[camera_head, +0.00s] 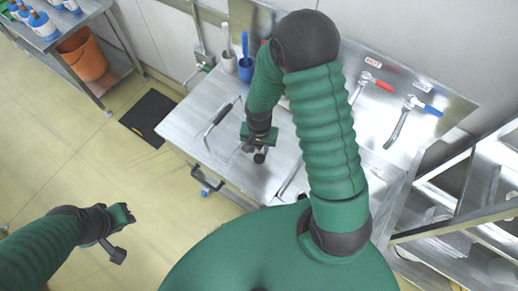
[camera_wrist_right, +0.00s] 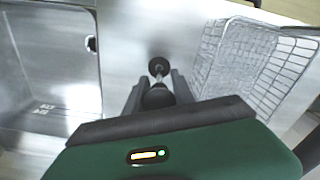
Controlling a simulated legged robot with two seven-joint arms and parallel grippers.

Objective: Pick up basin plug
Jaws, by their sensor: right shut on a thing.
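My right gripper (camera_head: 260,153) is above the steel sink counter (camera_head: 207,98) in the head view. In the right wrist view, my right gripper (camera_wrist_right: 158,88) is shut on the basin plug (camera_wrist_right: 159,67). The plug shows a round black end on a short metal stem, with a dark part between the fingers. In the head view the plug is small and hard to separate from the dark fingers. My left gripper (camera_head: 118,238) is over the floor at lower left, away from the counter; its jaw opening is not clear.
A wire basket (camera_wrist_right: 262,62) lies right of the gripper in the right wrist view, and a steel basin (camera_wrist_right: 48,65) lies left. Red and blue taps (camera_head: 400,120) stand at the back right. A steel rack (camera_head: 455,205) is at right, and an orange bucket (camera_head: 82,57) at upper left.

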